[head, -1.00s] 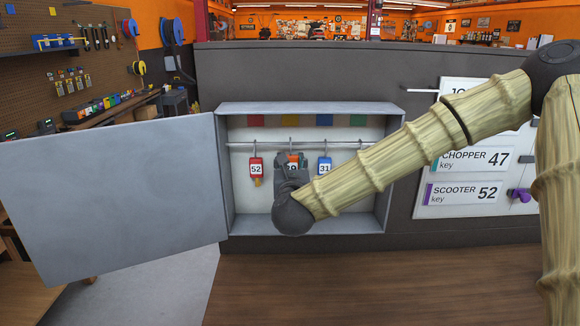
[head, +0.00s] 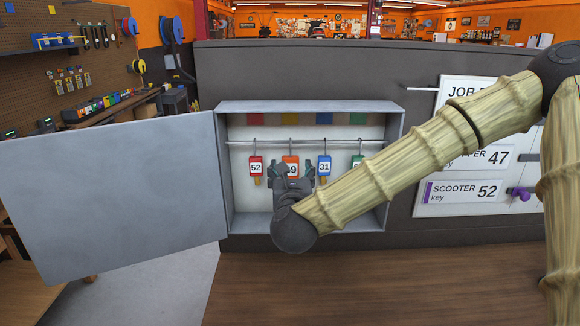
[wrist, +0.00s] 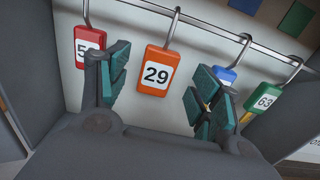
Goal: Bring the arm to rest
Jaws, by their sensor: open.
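My gripper (head: 291,178) is in front of the open key cabinet (head: 310,107), with my arm reaching in from the right. In the wrist view my gripper (wrist: 160,90) is open and empty, its two teal-padded fingers spread apart. The orange tag 29 (wrist: 157,70) hangs on its hook beyond the gap between the fingers; it also shows in the head view (head: 290,160), partly hidden by the gripper. The red tag 52 (head: 256,165), blue tag 31 (head: 324,166) and green tag 63 (wrist: 265,99) hang on the same rail.
The cabinet door (head: 110,195) stands wide open to the left. A job board (head: 465,198) is on the grey wall at right, partly behind my arm. A wooden surface (head: 400,285) lies below the cabinet. A tool pegboard (head: 70,50) is at far left.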

